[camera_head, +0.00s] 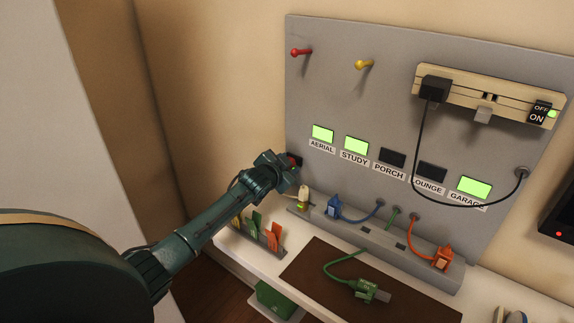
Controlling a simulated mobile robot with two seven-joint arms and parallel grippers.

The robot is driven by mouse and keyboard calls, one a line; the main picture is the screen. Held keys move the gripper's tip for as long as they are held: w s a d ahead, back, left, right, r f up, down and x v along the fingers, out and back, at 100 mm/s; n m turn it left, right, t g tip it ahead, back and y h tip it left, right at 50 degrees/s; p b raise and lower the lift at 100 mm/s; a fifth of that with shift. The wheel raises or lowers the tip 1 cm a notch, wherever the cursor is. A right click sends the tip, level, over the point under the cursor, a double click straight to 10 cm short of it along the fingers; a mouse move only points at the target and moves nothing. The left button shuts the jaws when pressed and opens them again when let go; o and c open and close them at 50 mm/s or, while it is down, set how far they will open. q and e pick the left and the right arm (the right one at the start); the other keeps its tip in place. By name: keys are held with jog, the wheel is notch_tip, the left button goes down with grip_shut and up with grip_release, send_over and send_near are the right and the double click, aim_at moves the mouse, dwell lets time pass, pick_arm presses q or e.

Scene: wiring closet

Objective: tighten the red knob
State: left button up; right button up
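My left gripper (290,165) is at the lower left edge of the grey panel (400,110), left of the lit AERIAL and STUDY windows. A small patch of red, seemingly the red knob (292,160), shows at its fingertips. The gripper covers most of that spot, so I cannot tell whether the fingers are closed on it or only around it. A red ball-ended peg (301,52) sticks out of the panel's upper left. My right gripper is not in view.
A yellow peg (364,64) and a beige power strip (490,97) with a black plug are on the panel. A grey ledge holds blue and orange (443,257) plugs. A green plug (368,290) lies on the brown mat (318,270). Coloured cards (255,225) stand below my gripper.

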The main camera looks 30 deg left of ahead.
pick_arm(q)
jog(key=shift+o, duration=1)
notch_tip(320, 180, up, 10)
jog(key=shift+r, duration=0.1)
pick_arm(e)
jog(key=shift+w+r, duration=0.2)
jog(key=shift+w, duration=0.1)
pick_arm(q)
jog(key=shift+b, duration=0.3)
jog(key=s+a+f+n+h+b, duration=0.3)
jog(key=s+a+f+n+b, duration=0.2)
jog(key=f+n+b, duration=0.55)
jog(key=s+r+n+h+b, duration=0.25)
jog(key=s+h+b, duration=0.25)
jog(key=s+b, duration=0.25)
jog(key=a+x, duration=0.1)
jog(key=x, duration=1.2)
jog(key=shift+w+r, duration=0.35)
jog(key=shift+w, duration=0.05)
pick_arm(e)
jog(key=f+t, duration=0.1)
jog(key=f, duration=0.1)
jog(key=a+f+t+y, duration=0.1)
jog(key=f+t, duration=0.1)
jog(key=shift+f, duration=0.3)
